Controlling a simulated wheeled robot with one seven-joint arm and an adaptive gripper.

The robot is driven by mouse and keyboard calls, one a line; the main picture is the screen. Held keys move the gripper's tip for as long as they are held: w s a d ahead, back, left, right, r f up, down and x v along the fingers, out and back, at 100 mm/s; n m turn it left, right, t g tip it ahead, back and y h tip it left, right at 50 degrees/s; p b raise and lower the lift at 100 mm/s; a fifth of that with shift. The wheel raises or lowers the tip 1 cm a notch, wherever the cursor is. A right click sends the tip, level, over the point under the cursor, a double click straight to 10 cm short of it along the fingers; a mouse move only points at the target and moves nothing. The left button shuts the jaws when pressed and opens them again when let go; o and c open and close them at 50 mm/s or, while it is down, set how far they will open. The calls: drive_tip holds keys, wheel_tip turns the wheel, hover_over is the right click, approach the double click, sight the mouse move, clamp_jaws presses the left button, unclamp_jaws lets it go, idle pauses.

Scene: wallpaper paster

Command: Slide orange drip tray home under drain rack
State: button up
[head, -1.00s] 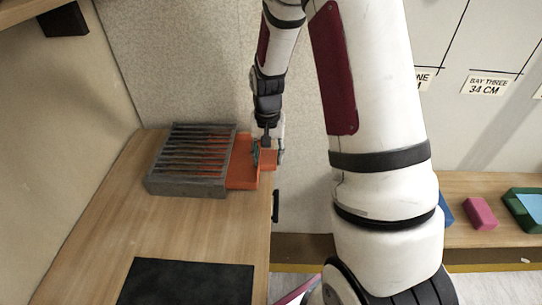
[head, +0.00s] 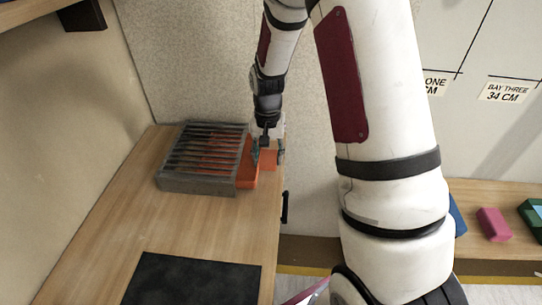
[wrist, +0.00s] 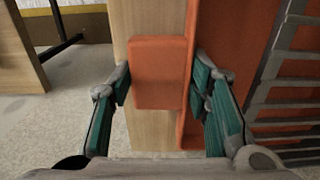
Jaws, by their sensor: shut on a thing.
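The grey slatted drain rack (head: 200,183) stands on the wooden counter near the back wall, and it shows at the right of the wrist view (wrist: 268,92). The orange drip tray (head: 247,174) lies mostly under it, with orange showing between the slats. A short strip of tray sticks out from the rack's right side. In the wrist view the tray's floor (wrist: 234,38) and raised end wall show beside the rack. My gripper (head: 267,152) is shut on the tray's block-like orange handle (wrist: 158,72), with one green-padded finger on each side. The tray's far end is hidden under the rack.
A black mat (head: 192,280) lies on the near part of the counter (head: 205,225). A side wall bounds the counter at left. The counter's right edge lies beside my gripper. A pink block (head: 494,224) sits on a separate surface at right.

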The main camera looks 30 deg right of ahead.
drive_tip(key=shift+w+a, duration=0.4)
drive_tip(key=shift+a, duration=0.15)
drive_tip(key=shift+w+a, duration=0.1)
drive_tip(key=shift+a, duration=0.05)
drive_tip(key=shift+f, duration=0.35)
idle(0.4)
drive_tip(key=o, duration=1.5)
drive_tip(key=shift+r, duration=0.1)
